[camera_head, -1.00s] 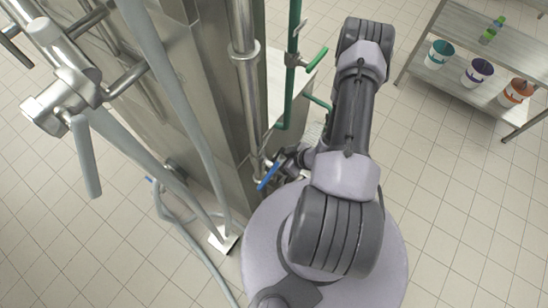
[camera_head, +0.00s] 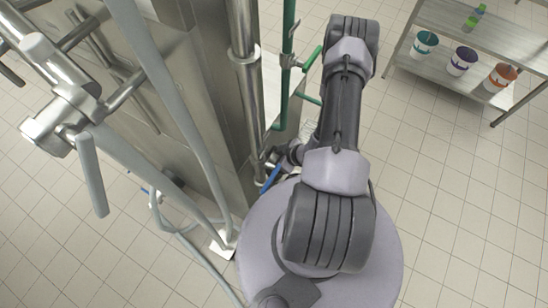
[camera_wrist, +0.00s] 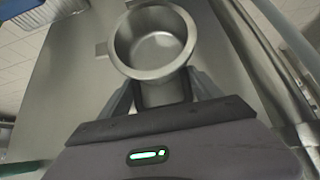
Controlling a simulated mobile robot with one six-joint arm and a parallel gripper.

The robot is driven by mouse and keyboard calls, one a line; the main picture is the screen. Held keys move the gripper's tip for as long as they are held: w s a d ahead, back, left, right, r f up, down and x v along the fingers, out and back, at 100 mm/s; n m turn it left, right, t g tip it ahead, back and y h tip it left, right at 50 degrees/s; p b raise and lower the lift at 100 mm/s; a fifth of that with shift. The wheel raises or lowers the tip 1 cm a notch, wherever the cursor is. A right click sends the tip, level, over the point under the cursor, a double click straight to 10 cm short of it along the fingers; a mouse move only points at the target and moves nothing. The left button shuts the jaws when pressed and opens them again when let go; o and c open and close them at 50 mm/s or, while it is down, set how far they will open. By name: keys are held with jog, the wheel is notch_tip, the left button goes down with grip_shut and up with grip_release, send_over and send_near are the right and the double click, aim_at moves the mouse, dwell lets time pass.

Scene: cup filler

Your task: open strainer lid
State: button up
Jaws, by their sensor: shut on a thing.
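In the wrist view a round, hollow metal part (camera_wrist: 182,41) like an open cup sits just beyond my fingers. It may be the strainer lid, but I cannot tell for sure. My gripper (camera_wrist: 165,88) is shut on it at its near side, one finger at the left and one at the right. The exact contact is partly hidden between the fingers. In the head view my gripper (camera_head: 283,156) is small and mostly hidden by my own arm, low beside the steel pipe. A blue handle (camera_head: 271,178) shows just below it.
A vertical steel pipe (camera_head: 241,45) and a green pipe (camera_head: 287,60) with a green handle (camera_head: 311,59) stand close to the arm. A steel column (camera_head: 195,75) and grey hoses are at left. A shelf (camera_head: 470,82) with several buckets is at right. Tiled floor is clear between.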

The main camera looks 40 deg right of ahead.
jog(key=o, duration=1.8)
jog(key=shift+w+a, duration=0.1)
jog(key=shift+a, duration=0.15)
jog(key=shift+w, duration=0.1)
jog(key=shift+d, duration=0.1)
jog(key=p+v, duration=0.3)
jog(key=v, duration=1.4)
jog(key=shift+r+p, duration=0.25)
jog(key=shift+p, duration=0.15)
